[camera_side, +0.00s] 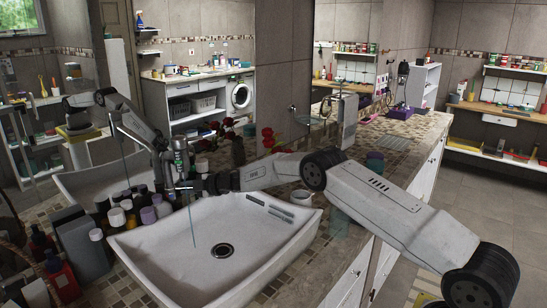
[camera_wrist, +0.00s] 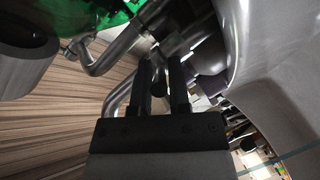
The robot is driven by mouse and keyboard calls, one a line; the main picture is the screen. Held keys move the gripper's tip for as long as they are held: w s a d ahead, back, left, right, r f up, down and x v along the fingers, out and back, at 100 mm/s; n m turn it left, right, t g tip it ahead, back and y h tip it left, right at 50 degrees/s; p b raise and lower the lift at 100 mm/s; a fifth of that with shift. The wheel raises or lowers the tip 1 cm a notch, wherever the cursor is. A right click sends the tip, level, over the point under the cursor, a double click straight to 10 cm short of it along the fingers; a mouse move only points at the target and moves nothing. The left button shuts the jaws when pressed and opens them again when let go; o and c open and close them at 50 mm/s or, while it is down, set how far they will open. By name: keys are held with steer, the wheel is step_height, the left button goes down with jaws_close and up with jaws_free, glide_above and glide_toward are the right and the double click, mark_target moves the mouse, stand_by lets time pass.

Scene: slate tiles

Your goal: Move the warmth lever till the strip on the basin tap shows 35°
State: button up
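The white basin (camera_side: 160,262) stands on the mosaic counter. The metal basin tap (camera_side: 181,160) rises at its back edge, and a thin pale line like water drops from it into the basin. In the wrist view the tap's bent chrome pipes (camera_wrist: 108,60) show up close. My gripper (camera_side: 186,186) is at the tap. Its two black fingers (camera_wrist: 160,88) are apart, with a small dark rounded piece (camera_wrist: 158,74) between them, possibly the lever's end; firm contact is not clear. No reading on the strip is legible in either view.
Several bottles and jars (camera_side: 130,207) crowd the counter left of the basin. Red flowers (camera_side: 268,137) and a dark cup (camera_side: 375,161) stand behind and right. A mirror behind the tap reflects my arm. The basin's inside is clear around the drain (camera_side: 222,251).

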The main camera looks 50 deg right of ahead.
steer(key=shift+o, duration=1.3)
steer(key=shift+s, duration=0.1)
steer(key=v, duration=0.7)
steer(key=shift+s+d, duration=0.2)
steer(key=shift+s, duration=0.05)
steer(key=shift+r, duration=0.25)
steer(key=s+a+m+g+h, duration=0.2)
steer(key=s+m, duration=0.3)
steer(key=s, duration=0.8)
steer(key=s+a+f+m+g+h, duration=0.1)
steer(key=s+m+g, duration=0.4)
steer(key=s, duration=0.9)
steer(key=s+a+m+g+h, duration=0.3)
steer(key=s+m, duration=0.4)
steer(key=s, duration=0.7)
steer(key=shift+a+f+g+h, duration=0.3)
steer(key=shift+f+g+h, duration=0.1)
steer(key=shift+g+h, duration=0.25)
